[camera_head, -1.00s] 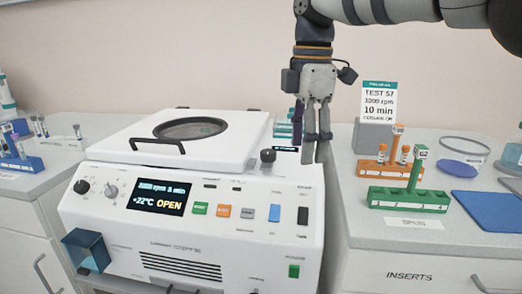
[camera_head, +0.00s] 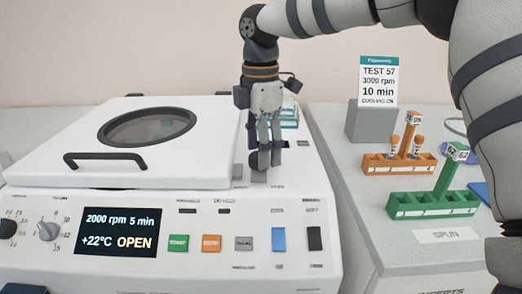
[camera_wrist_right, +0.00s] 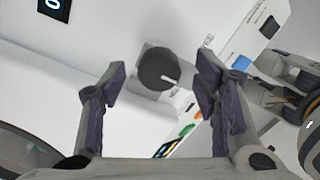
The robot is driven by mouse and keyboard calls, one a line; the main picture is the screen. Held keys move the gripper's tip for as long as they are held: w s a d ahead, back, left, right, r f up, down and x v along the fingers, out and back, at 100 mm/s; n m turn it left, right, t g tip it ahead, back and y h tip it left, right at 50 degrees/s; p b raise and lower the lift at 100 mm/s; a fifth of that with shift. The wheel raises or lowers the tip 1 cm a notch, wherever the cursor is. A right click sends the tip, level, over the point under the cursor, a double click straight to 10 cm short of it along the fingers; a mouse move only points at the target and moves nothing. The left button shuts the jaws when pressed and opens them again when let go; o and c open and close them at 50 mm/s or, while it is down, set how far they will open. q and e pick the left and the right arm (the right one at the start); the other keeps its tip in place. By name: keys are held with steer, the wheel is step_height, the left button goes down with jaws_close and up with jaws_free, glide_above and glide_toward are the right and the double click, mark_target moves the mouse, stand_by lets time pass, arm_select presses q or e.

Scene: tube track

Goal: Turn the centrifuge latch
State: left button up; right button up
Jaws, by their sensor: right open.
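The white centrifuge (camera_head: 190,262) has its lid (camera_head: 75,140) down, with a round window and a dark handle. Its display (camera_head: 120,230) reads 2000 rpm 5 min, +22°C, OPEN. My right gripper (camera_head: 266,160) points down over the right side of the centrifuge, at the latch knob, which it mostly hides in the head view. My left gripper is not in view.
On the right counter, an orange rack (camera_head: 393,163) with tubes and a green rack (camera_head: 425,204) stand near a grey block (camera_head: 369,122) with a TEST 57 card (camera_head: 378,82). My right arm crosses the upper right. Coloured buttons line the centrifuge's front panel.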

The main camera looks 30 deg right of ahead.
steer(key=shift+f, duration=0.65)
steer(key=c, duration=1.1)
steer(key=shift+c, duration=0.2)
steer(key=m, duration=0.4)
steer(key=shift+m, duration=0.3)
steer(key=m, duration=0.4)
steer(key=shift+a+m, duration=0.1)
steer(key=shift+m, duration=0.2)
steer(key=m, duration=0.4)
steer(key=shift+m, duration=0.3)
steer(key=shift+a+m, duration=0.1)
steer(key=shift+m, duration=1.9)
